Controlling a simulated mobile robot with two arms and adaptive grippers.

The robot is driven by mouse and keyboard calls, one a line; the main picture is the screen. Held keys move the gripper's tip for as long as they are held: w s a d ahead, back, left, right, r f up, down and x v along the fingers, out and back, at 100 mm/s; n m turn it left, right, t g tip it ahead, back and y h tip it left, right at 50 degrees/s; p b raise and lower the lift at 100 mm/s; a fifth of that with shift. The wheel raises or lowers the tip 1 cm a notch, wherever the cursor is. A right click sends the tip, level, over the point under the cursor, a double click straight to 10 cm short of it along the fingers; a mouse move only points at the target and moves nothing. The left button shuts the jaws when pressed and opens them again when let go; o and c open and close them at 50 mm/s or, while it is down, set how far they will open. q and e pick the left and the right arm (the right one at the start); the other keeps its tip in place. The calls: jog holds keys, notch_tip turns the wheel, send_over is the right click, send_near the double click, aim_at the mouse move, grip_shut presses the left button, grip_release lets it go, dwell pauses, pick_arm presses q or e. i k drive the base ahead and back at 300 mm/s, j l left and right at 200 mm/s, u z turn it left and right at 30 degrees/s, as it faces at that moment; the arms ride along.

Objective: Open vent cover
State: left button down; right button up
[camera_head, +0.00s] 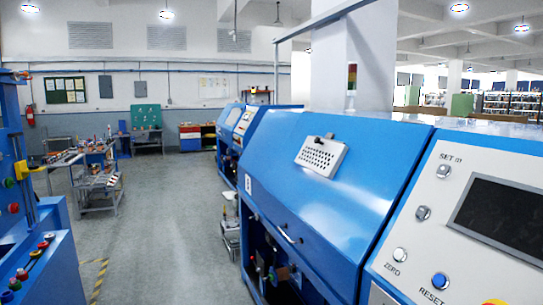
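A perforated silver vent cover (321,155) sits on the sloped blue front of the large machine (345,185), right of the middle of the head view. It has rows of dark holes and a small dark knob or latch at its upper edge. It appears to lie close against the blue panel. Neither of my grippers shows in the head view, so I cannot see their state.
A control panel (475,230) with a dark screen and buttons fills the right side. A curved handle (288,235) is on the blue front. Blue equipment (45,255) stands at left. Grey floor (165,230) lies open between the machines.

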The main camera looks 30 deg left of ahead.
aim_at(321, 157)
jog(key=u, duration=0.8)
jog(key=i+j, duration=0.1)
jog(key=i+z, duration=0.05)
jog(key=i, duration=0.05)
